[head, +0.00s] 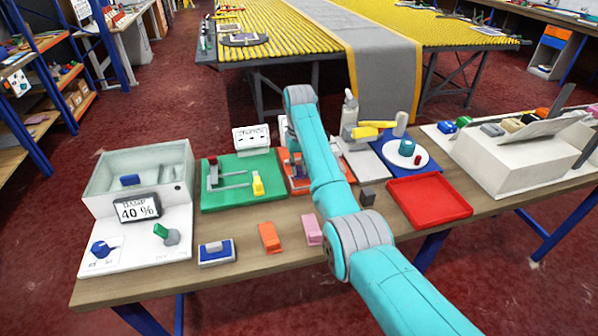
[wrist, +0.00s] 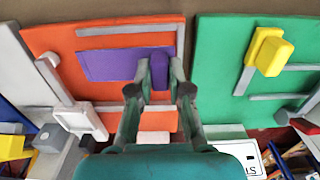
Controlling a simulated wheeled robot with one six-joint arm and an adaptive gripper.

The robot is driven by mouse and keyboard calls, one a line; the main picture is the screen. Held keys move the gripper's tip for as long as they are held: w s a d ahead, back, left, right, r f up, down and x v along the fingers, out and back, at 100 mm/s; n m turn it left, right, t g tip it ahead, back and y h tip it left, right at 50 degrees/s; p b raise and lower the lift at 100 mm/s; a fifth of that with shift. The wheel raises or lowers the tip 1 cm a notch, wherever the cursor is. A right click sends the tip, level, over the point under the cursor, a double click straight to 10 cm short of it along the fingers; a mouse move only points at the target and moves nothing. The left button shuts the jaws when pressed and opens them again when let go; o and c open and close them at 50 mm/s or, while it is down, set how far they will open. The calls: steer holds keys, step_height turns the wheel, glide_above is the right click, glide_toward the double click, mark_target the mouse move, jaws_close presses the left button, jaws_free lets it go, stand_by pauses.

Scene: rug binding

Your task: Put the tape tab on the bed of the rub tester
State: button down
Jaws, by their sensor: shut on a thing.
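My gripper (wrist: 160,73) is shut on the raised grip of a purple piece, which looks like the tape tab (wrist: 108,65). Its flat purple strip reaches left from the fingers in the wrist view. The strip is over an orange board (wrist: 55,38) with grey rails and a white square frame, which looks like the rub tester. I cannot tell whether the strip touches the board or hangs just above it. In the head view my arm hides the gripper, the purple piece and much of the orange board (head: 297,184).
A green board (head: 225,193) with grey rails and a yellow piece (head: 258,184) stands beside the orange one. A red tray (head: 430,205), a dark block (head: 367,195), an orange block (head: 269,237), a pink block (head: 312,230) and a humidity box (head: 140,170) share the bench.

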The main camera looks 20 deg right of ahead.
mark_target(299, 168)
steer(key=shift+f, duration=0.95)
steer(key=shift+f, duration=0.6)
steer(key=c, duration=1.1)
jaws_free()
steer(key=shift+r, duration=0.15)
step_height(299, 168, up, 13)
